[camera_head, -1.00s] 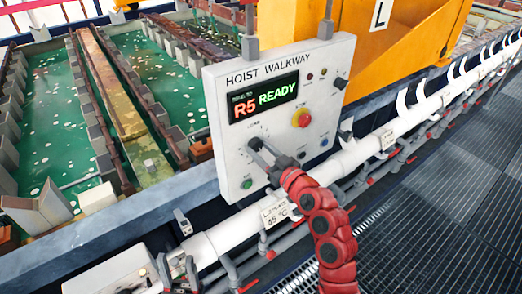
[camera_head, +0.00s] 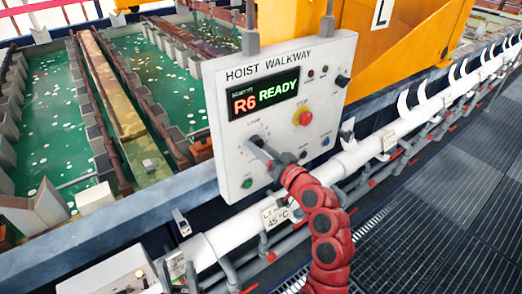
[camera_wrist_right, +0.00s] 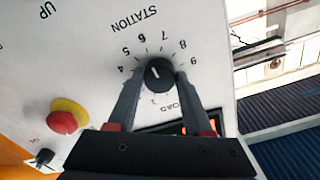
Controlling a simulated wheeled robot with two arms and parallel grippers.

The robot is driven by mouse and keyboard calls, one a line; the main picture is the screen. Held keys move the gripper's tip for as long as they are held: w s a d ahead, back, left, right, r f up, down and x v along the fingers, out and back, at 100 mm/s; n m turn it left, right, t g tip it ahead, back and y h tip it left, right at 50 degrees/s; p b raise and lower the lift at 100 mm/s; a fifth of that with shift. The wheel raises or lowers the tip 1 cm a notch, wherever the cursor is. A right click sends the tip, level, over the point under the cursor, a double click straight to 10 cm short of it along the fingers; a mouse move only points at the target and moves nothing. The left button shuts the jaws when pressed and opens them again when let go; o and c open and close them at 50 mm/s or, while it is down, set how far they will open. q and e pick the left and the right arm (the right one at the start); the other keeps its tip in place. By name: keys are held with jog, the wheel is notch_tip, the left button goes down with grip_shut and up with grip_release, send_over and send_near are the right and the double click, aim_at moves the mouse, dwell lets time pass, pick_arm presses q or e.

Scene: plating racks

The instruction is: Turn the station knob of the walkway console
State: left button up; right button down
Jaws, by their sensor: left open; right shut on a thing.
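The white walkway console (camera_head: 225,165) stands upright in the middle of the head view, headed HOIST WALKWAY. Its display (camera_head: 263,95) reads R6 READY. In the right wrist view the black station knob (camera_wrist_right: 160,76) sits in a ring of numbers, its white mark pointing towards 6. My right gripper (camera_head: 259,148) reaches the panel's lower part; in the wrist view its two fingers (camera_wrist_right: 155,82) close on opposite sides of the knob. In the head view the fingers largely hide the knob. I cannot make out my left gripper.
A red and yellow button (camera_head: 303,118) and other small controls sit right of the knob. A white pipe (camera_head: 360,153) runs below the console. Tanks with green liquid (camera_head: 60,150) lie behind left. Grated walkway (camera_head: 430,215) is clear at right.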

jog(key=shift+m, duration=0.3)
jog(key=shift+c, duration=1.6)
grip_release()
jog(key=p+v, duration=0.1)
jog(key=v, duration=1.6)
jog(key=shift+s+d, duration=0.15)
jog(key=shift+s, duration=0.05)
